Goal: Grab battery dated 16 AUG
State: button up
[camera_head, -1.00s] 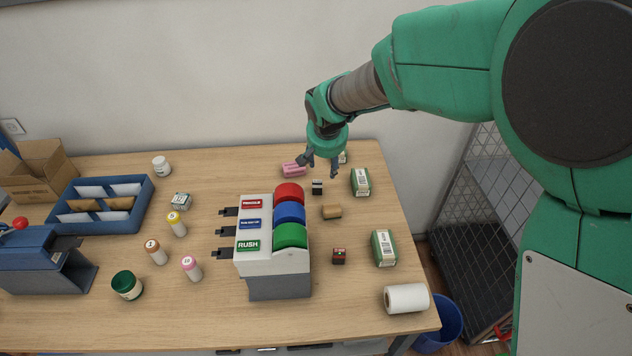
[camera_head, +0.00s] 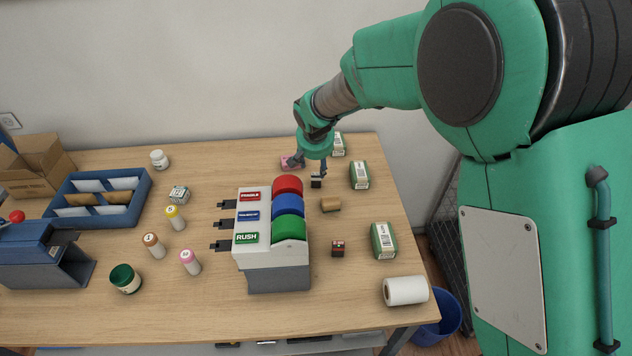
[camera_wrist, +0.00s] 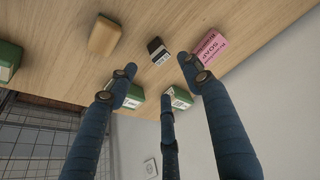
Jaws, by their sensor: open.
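A small dark block (camera_head: 316,181) with a pale label, likely a battery, stands at the back right of the counter. It also shows in the wrist view (camera_wrist: 158,50), beyond the fingertips. A second small dark block (camera_head: 338,249) with a red top, perhaps also a battery, stands nearer the front, right of the tape dispenser. No date is readable on either. My gripper (camera_head: 307,168) is open and empty, its fingers spread close behind and above the first block. In the wrist view the fingers (camera_wrist: 158,75) are apart, with bare counter and the block between and beyond them.
A pink soap box (camera_head: 288,162) lies beside my gripper. A tan block (camera_head: 330,204) lies in front of the first block. Green boxes (camera_head: 360,175) (camera_head: 384,240) stand to the right. The dispenser (camera_head: 278,270) with coloured rolls is left; a white roll (camera_head: 405,291) lies front right.

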aim_at(316, 176)
jog(key=shift+b+x, duration=0.55)
jog(key=shift+x, duration=2.65)
jog(key=shift+f, duration=0.1)
jog(key=shift+b+x, duration=0.8)
jog(key=shift+x, duration=1.7)
jog(key=shift+s, duration=0.15)
grip_shut()
